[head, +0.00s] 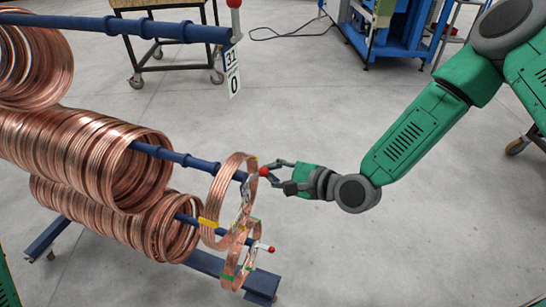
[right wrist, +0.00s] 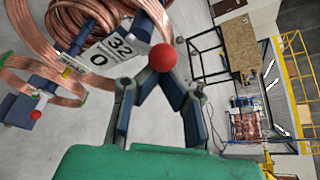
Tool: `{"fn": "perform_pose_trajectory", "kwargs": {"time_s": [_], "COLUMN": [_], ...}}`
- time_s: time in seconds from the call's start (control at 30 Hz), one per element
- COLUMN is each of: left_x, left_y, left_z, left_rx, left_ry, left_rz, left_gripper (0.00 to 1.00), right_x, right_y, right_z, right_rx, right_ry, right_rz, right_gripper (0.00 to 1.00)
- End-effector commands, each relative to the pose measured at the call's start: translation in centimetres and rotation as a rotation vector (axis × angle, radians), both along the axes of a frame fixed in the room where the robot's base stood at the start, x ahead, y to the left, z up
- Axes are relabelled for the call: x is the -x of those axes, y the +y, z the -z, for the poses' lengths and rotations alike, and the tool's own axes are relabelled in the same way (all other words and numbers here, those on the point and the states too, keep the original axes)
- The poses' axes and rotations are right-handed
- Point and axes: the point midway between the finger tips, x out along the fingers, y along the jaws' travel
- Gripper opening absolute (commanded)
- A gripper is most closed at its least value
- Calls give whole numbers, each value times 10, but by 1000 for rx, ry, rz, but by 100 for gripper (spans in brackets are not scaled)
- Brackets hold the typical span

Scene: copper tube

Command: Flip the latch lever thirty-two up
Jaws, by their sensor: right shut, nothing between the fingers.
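The label marked 32 over 0 (right wrist: 109,46) hangs at the end of a blue rod in the right wrist view. The latch lever's red ball (right wrist: 162,57) is just beyond my right fingertips. In the head view this red ball (head: 264,172) is at the end of the middle rod (head: 172,156), sticking out towards my arm. Its lever stem is mostly hidden. My right gripper (head: 277,174) comes in from the right, close to the ball; contact is unclear. In the right wrist view its fingers (right wrist: 150,72) converge, shut and empty. My left gripper is not in view.
The upper rod (head: 150,29) has its red-ball lever (head: 234,4) up. The lower rod's red ball (head: 270,250) points sideways. Copper coils (head: 110,155) fill the rods; a loose coil (head: 220,200) hangs near the gripper.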

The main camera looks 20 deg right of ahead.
Motion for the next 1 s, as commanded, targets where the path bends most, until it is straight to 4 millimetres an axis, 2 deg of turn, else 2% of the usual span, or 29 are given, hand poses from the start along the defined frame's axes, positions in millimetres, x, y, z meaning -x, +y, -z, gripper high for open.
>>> {"fn": "perform_pose_trajectory", "kwargs": {"time_s": [0.03, 0.33, 0.4, 0.57, 1.0], "left_x": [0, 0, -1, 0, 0], "left_y": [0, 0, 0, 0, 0], "left_z": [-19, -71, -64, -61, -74], "left_rx": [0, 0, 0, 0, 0], "left_ry": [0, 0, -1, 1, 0], "left_rz": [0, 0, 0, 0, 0], "left_gripper": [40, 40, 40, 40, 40], "right_x": [-1, -8, -7, -7, -7], "right_y": [3, 11, 9, 8, 9], "right_z": [-12, -22, -14, -12, -29], "right_rx": [35, 254, 251, 249, 248], "right_ry": [27, 200, 203, 202, 198], "right_rz": [-3, -4, 0, 0, 0], "right_gripper": [0, 0, 0, 0, 0]}}
